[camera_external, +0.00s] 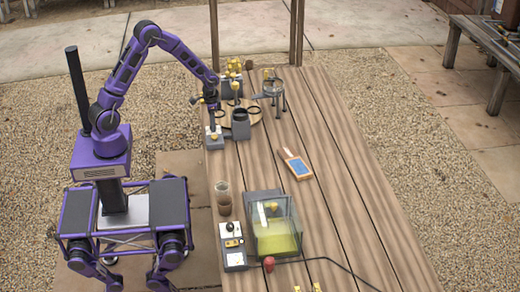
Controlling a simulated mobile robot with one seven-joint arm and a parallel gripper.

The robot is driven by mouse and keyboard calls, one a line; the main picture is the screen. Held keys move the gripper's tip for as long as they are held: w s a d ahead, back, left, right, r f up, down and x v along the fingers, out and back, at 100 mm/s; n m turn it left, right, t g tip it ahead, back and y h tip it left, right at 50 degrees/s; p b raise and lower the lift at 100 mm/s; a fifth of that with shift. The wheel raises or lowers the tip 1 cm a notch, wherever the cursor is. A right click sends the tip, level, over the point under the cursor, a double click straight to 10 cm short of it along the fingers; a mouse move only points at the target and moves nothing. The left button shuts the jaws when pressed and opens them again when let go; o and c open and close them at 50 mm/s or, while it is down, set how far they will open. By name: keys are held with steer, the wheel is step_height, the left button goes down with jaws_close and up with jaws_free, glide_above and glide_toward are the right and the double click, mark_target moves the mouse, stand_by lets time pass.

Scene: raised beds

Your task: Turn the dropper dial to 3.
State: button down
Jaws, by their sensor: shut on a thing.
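My gripper (212,127) points down at the small grey box with a pale top (214,142), at the left edge of the wooden table. It is shut, seemingly on the dropper dial on top of that box. The fingers hide the dial, so its numbers and pointer cannot be read. A dark grey cup-like part (240,127) stands just right of the box, and a round wooden board (257,113) lies behind it.
A clear tank with yellow contents (274,232) stands near the front, beside a control box with a black knob (233,245). A brown cup (224,200), a blue-screened handheld device (296,165) and a ring stand (273,88) are on the table. The table's right side is clear.

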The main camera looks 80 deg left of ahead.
steer(key=m+p, duration=0.1)
steer(key=m, duration=0.3)
steer(key=shift+r+m, duration=0.1)
steer(key=shift+m, duration=0.2)
steer(key=shift+m+p, duration=0.65)
steer(key=shift+m, duration=1.65)
steer(key=c, duration=0.5)
jaws_free()
steer(key=shift+c, duration=0.2)
step_height(320, 180, up, 17)
steer(key=shift+r, duration=0.15)
